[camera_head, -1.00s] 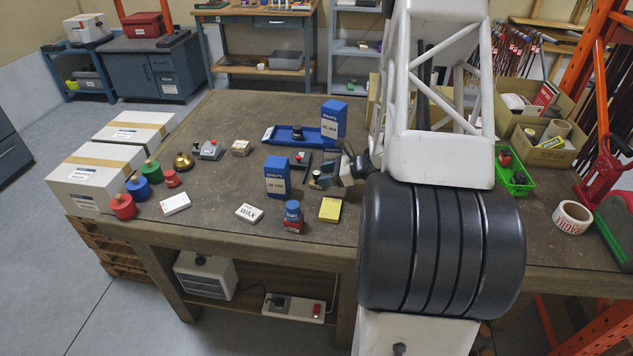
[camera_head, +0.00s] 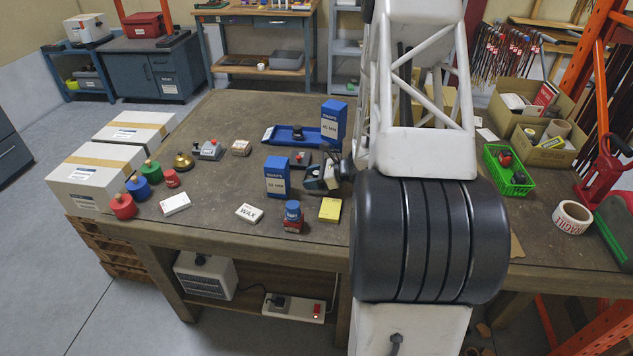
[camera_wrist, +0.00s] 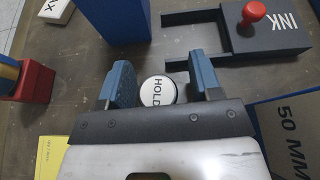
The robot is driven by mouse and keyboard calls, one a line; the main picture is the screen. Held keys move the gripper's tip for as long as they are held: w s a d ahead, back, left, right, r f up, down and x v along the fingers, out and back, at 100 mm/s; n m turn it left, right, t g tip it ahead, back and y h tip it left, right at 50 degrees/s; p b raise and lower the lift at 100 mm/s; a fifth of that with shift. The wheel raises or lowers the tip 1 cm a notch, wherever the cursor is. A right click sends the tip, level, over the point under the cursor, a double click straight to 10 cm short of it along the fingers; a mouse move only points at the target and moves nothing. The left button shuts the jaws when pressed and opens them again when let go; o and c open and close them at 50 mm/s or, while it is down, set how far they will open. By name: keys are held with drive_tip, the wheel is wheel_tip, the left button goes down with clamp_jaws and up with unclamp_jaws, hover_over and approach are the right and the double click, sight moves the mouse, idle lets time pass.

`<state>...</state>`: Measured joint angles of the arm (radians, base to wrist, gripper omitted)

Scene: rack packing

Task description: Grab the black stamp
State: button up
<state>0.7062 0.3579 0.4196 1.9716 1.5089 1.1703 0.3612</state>
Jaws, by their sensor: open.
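A round black-rimmed piece with a white top reading HOLD (camera_wrist: 158,90) shows in the wrist view; it looks like the top of the black stamp. My gripper (camera_wrist: 161,78) is open, with one blue finger on each side of it. Small gaps show between the piece and the fingers, so it is not clamped. In the head view my gripper (camera_head: 319,180) is low over the bench, just right of the nearer blue box (camera_head: 277,177). There the HOLD piece cannot be made out behind the gripper.
A black INK holder with a red knob (camera_wrist: 253,12) is close beyond the right finger. The blue 50 MM box (camera_wrist: 288,132) stands at lower right. A red-and-blue piece (camera_head: 293,216), yellow pad (camera_head: 330,209) and WAX block (camera_head: 249,213) lie nearby.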

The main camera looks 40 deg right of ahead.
idle(0.4)
drive_tip(key=c, duration=1)
drive_tip(key=shift+r, duration=0.15)
drive_tip(key=shift+r, duration=1.65)
drive_tip(key=s+a, duration=0.2)
drive_tip(key=s, duration=0.2)
drive_tip(key=s+a+r, duration=0.1)
drive_tip(key=s+a, duration=0.1)
drive_tip(key=s, duration=0.3)
drive_tip(key=s+a, duration=0.3)
drive_tip(key=s, duration=0.2)
drive_tip(key=shift+s+a+r, duration=0.1)
drive_tip(key=shift+s+r, duration=0.1)
